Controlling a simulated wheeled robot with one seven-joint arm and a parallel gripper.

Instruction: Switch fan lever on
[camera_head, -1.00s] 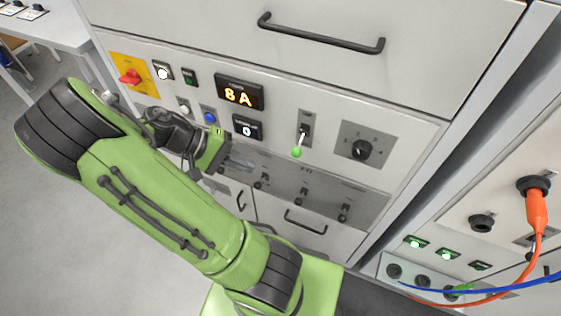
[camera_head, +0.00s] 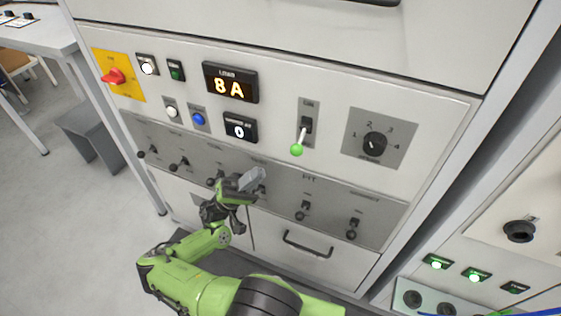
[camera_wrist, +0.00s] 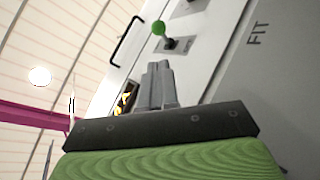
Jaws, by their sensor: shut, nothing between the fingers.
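A lever with a green ball tip (camera_head: 297,149) sits on a grey plate on the upper front panel, right of the displays. Its ball hangs down; the label above it is too small to read surely. The ball also shows in the wrist view (camera_wrist: 158,28), beyond my fingers. My gripper (camera_head: 251,180) is shut and empty, in front of the lower grey strip, below and left of the green ball and apart from it. Its closed grey fingers show in the wrist view (camera_wrist: 156,85).
A rotary knob (camera_head: 374,144) is right of the lever. The load display (camera_head: 230,84) reads 8 A, and a smaller display (camera_head: 240,128) reads 0. Several small dark levers line the lower strip (camera_head: 330,203). A drawer handle (camera_head: 306,245) lies below.

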